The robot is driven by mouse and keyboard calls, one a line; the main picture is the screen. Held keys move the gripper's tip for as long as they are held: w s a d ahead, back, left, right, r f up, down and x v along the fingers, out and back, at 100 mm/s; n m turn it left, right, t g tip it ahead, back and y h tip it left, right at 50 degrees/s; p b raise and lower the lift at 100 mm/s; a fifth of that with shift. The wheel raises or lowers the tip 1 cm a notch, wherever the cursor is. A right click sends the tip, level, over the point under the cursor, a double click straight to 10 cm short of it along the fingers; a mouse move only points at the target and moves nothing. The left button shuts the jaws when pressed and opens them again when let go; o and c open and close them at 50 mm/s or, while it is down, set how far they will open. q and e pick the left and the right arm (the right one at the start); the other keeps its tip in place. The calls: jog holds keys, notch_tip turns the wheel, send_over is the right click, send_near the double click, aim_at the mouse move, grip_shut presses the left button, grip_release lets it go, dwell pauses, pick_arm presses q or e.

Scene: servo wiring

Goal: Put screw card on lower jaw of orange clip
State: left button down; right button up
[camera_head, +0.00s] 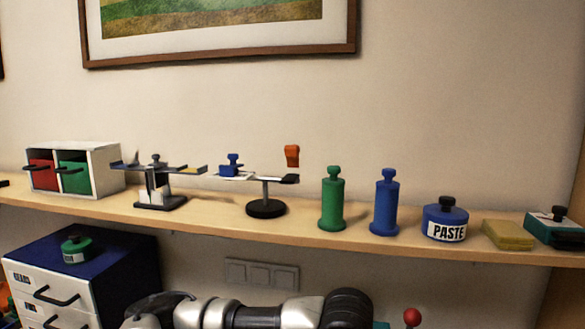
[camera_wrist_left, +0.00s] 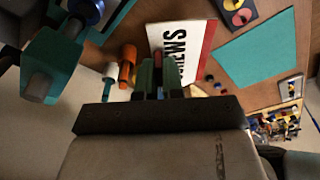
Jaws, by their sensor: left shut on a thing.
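The screw card (camera_wrist_left: 192,40) is white with a red edge and black letters, partly hidden by my fingers, in the left wrist view. My left gripper (camera_wrist_left: 158,62) is shut, with a small dark red part that seems to belong to the card between its green fingertips. In that view an orange piece (camera_wrist_left: 128,66) lies left of the fingers; I cannot tell whether it is the orange clip or make out its jaws. In the head view a small orange object (camera_head: 292,155) shows above a stand on the shelf. Neither gripper shows in the head view.
The left wrist view also shows a teal sheet (camera_wrist_left: 255,50), a teal-and-grey block (camera_wrist_left: 52,60) and small loose parts (camera_wrist_left: 272,126). In the head view the shelf (camera_head: 300,231) holds a drawer box (camera_head: 105,169), green bottle (camera_head: 333,200), blue bottle (camera_head: 385,205) and PASTE jar (camera_head: 445,222).

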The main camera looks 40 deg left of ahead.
pick_arm(q)
jog(key=s+a+r+m+h+p, duration=0.1)
jog(key=s+a+r+m+p, duration=0.2)
jog(key=r+m, duration=0.75)
jog(key=s+a+r+m+h+p, duration=0.1)
jog(key=a+r+m+p, duration=0.35)
jog(key=r+m, duration=0.6)
jog(key=s+a+r+m+h+p, duration=0.15)
jog(key=r+m+p, duration=0.25)
jog(key=r+m, duration=0.65)
jog(key=w+a+n+p, duration=0.1)
jog(key=w+a, duration=0.3)
jog(key=w, duration=0.4)
jog(key=w+a+r+n+p, duration=0.1)
jog(key=w+a+n+p, duration=0.1)
jog(key=w+a, duration=0.3)
jog(key=w+p, duration=0.1)
jog(key=w, duration=0.1)
jog(key=shift+w+a, duration=0.3)
jog(key=shift+w, duration=0.1)
jog(key=shift+s+t, duration=0.15)
jog(key=shift+t, duration=0.15)
